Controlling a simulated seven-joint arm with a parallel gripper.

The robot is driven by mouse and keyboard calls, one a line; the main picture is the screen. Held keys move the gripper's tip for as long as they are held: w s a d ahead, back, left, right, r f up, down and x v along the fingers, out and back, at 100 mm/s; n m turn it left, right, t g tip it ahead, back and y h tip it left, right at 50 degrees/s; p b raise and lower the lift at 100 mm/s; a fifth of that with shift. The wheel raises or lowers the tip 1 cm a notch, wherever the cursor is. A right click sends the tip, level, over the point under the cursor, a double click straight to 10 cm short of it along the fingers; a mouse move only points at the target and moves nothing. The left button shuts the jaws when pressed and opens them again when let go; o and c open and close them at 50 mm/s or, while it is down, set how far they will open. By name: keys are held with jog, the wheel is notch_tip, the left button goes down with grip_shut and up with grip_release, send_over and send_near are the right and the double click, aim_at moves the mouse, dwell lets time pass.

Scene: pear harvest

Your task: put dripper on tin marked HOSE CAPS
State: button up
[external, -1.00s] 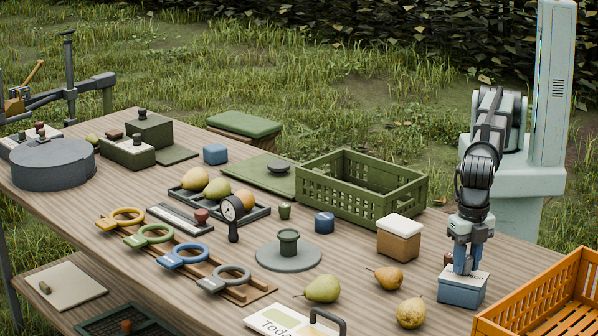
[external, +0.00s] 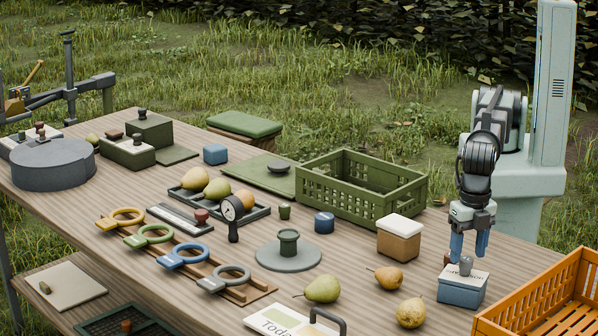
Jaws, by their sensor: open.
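A blue tin (external: 461,291) with a pale lettered top stands near the table's right edge; its lettering is too small to read for certain. A small grey piece (external: 466,266), which looks like the dripper, stands upright on top of the tin. My gripper (external: 469,248) is open just above the tin, with its blue fingers apart on either side above the grey piece and nothing held between them. A small brown thing (external: 447,259) shows at the tin's far left edge; I cannot tell whether it touches the tin.
An orange crate (external: 553,299) stands to the right of the tin. A brown box with a white top (external: 399,240), a yellow pear (external: 411,313) and a brown pear (external: 388,278) lie to the left. A green crate (external: 352,205) is farther back.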

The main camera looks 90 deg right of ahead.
aim_at(467, 259)
notch_tip(467, 259, up, 9)
dwell(0.4)
